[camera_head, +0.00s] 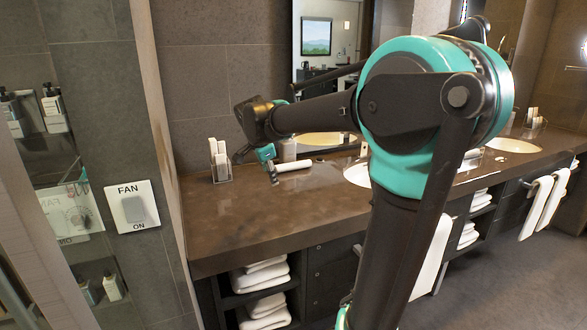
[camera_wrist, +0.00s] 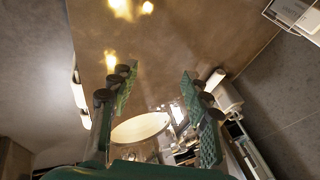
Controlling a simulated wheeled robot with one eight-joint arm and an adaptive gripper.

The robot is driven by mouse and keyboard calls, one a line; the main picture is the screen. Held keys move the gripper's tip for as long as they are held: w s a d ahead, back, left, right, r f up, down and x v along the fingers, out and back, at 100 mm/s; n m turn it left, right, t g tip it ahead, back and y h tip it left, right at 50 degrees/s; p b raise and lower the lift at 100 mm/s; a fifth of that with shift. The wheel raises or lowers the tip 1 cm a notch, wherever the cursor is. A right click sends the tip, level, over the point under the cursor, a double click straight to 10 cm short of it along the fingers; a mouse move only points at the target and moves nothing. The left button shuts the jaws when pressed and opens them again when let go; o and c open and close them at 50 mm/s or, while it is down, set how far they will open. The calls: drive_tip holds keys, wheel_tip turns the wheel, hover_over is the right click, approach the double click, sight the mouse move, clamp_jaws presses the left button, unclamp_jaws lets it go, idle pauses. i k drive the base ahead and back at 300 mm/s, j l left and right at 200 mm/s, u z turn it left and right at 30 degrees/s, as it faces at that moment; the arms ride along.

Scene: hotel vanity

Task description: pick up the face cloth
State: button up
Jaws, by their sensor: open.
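A white rolled cloth (camera_head: 293,166), which looks like the face cloth, lies on the brown counter (camera_head: 240,215) near the mirror. My gripper (camera_head: 257,163) is above the counter, just left of the roll in the head view, with its fingers pointing down. In the wrist view my gripper (camera_wrist: 157,77) has its two green-padded fingers spread, with nothing between them. A small white roll (camera_wrist: 215,79) shows beside the right finger there; I cannot tell for sure that it is the same cloth.
A white holder with upright items (camera_head: 219,160) stands on the counter at the left. A dispenser (camera_head: 288,150) stands behind the roll. A sink basin (camera_head: 357,174) is to the right. The counter's front left is clear. Folded towels (camera_head: 260,274) sit on shelves below.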

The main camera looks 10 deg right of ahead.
sight(300, 164)
drive_tip(key=i+l, duration=0.65)
drive_tip(key=i, duration=0.25)
